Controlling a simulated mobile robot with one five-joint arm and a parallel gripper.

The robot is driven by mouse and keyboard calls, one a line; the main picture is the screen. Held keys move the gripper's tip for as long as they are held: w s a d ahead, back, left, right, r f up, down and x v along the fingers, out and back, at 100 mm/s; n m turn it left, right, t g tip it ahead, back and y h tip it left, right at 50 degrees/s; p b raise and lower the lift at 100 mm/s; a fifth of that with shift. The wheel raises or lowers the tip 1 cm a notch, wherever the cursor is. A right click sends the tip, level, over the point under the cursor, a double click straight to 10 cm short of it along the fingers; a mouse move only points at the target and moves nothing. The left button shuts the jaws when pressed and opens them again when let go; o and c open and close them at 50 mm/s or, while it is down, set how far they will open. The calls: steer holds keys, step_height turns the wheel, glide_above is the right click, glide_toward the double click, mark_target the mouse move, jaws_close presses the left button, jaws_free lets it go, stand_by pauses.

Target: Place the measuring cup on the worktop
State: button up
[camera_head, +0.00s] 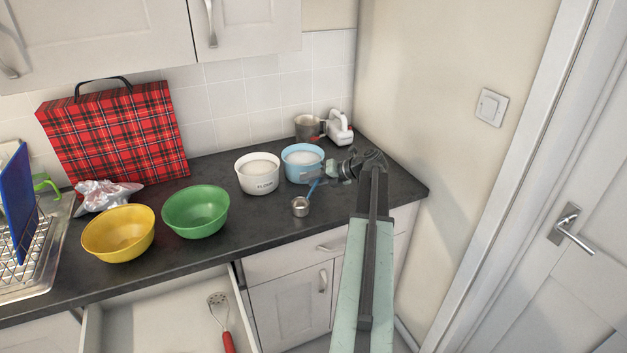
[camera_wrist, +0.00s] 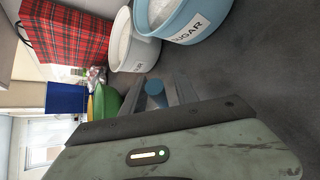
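The measuring cup (camera_head: 300,207) is a small metal cup with a blue handle. In the head view it is over the dark worktop (camera_head: 262,230), in front of the flour and sugar bowls, with its handle rising to the right. I cannot tell if its base touches the surface. My gripper (camera_head: 318,175) is at the upper end of the handle, beside the sugar bowl. In the wrist view the blue handle (camera_wrist: 154,88) sits between the fingers of my gripper (camera_wrist: 157,93), which look closed on it.
The white flour bowl (camera_head: 258,184) and blue sugar bowl (camera_head: 292,172) stand close behind the cup. A green bowl (camera_head: 196,218) and yellow bowl (camera_head: 118,240) are to the left. An open drawer (camera_head: 165,325) holds a red-handled masher. Bare worktop lies right of the cup.

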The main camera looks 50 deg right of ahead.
steer(key=shift+s+r+p, duration=0.15)
steer(key=shift+r+p, duration=0.15)
steer(key=shift+r, duration=0.1)
steer(key=p+v, duration=0.5)
steer(key=v, duration=0.6)
steer(key=shift+s+d+p, duration=0.25)
steer(key=shift+s+p, duration=0.05)
steer(key=shift+p, duration=0.05)
